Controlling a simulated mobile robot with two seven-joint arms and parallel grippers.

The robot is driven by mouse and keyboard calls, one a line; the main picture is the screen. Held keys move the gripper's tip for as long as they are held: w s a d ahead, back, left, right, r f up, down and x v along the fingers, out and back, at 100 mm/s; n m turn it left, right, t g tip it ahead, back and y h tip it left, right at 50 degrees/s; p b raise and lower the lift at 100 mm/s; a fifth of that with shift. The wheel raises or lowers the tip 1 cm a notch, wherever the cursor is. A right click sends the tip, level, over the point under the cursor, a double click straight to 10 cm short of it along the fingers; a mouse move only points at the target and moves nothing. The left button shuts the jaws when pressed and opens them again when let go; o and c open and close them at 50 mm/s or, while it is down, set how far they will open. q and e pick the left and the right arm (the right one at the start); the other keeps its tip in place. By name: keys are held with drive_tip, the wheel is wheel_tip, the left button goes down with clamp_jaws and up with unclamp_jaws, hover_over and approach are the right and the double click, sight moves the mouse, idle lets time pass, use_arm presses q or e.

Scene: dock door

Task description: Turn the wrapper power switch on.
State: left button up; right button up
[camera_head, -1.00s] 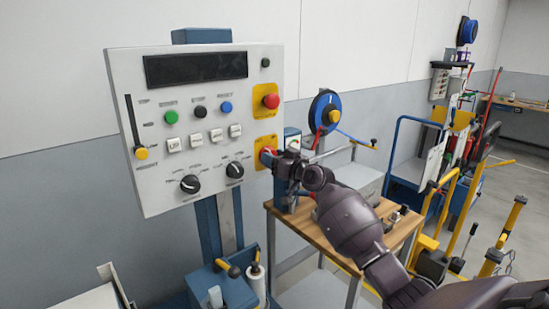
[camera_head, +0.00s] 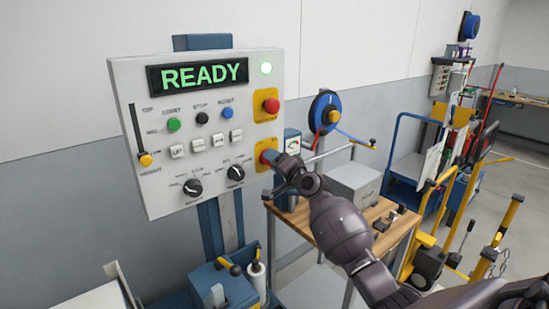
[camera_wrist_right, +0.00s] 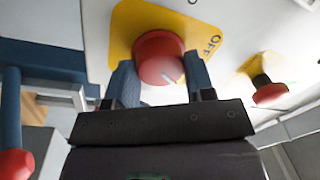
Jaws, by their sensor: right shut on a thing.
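My right gripper (camera_head: 275,160) is at this knob. In the wrist view its two fingers (camera_wrist_right: 160,82) are shut on the knob's sides. My left gripper is out of view.
A red emergency button (camera_head: 271,104) sits above the switch and shows at the right of the wrist view. A wooden workbench (camera_head: 322,236) with a grey box (camera_head: 354,184) stands right of the panel. Yellow-framed carts stand farther right.

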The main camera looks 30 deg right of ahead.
drive_tip(key=shift+m+p, duration=0.6)
drive_tip(key=shift+m, duration=0.7)
drive_tip(key=shift+h, duration=0.3)
drive_tip(key=o, duration=0.9)
drive_tip(key=s, duration=0.7)
drive_tip(key=s+f, duration=0.1)
drive_tip(key=s, duration=0.2)
drive_tip(key=shift+s+d+b, duration=0.3)
drive_tip(key=shift+s+d, duration=0.1)
